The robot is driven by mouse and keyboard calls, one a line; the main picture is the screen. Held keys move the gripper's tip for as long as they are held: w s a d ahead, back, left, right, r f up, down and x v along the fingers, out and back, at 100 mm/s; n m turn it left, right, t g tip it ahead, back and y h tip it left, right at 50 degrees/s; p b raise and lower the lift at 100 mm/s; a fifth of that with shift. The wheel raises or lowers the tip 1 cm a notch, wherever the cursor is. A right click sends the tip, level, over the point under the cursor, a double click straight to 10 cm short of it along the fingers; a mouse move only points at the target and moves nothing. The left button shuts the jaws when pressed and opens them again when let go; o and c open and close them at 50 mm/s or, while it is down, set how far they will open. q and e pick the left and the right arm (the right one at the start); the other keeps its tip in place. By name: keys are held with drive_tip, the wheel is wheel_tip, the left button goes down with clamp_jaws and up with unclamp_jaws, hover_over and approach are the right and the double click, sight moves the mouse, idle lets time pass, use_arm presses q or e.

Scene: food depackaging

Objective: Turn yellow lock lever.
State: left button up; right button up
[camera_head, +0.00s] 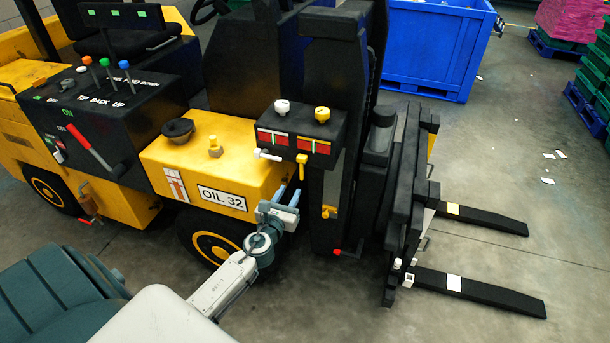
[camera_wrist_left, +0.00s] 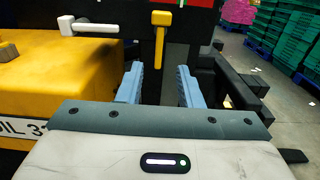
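The yellow lever (camera_head: 302,166) hangs below a black box with two red gauge panels on the forklift. In the left wrist view the yellow lever (camera_wrist_left: 160,45) points down, with its top bar across it. My left gripper (camera_head: 288,196) is just below and left of the lever in the head view. In the left wrist view the gripper (camera_wrist_left: 159,86) is open, its blue fingers well apart with nothing between them. The lever lies beyond the fingertips, lined up with the gap between them. My right gripper is not in view.
A white lever (camera_head: 267,155) sits left of the yellow one on the same box (camera_head: 332,128). The yellow OIL 32 housing (camera_head: 205,160) is close left of my arm. A black mast (camera_head: 340,75) and the forks (camera_head: 480,220) stand right. A blue crate (camera_head: 430,45) is behind.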

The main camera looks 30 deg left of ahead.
sight(301, 170)
use_arm(q)
drive_tip(key=x, duration=0.9)
drive_tip(key=shift+w+a+f, duration=0.1)
drive_tip(key=shift+w+a, duration=0.05)
drive_tip(key=shift+w, duration=0.1)
clamp_jaws()
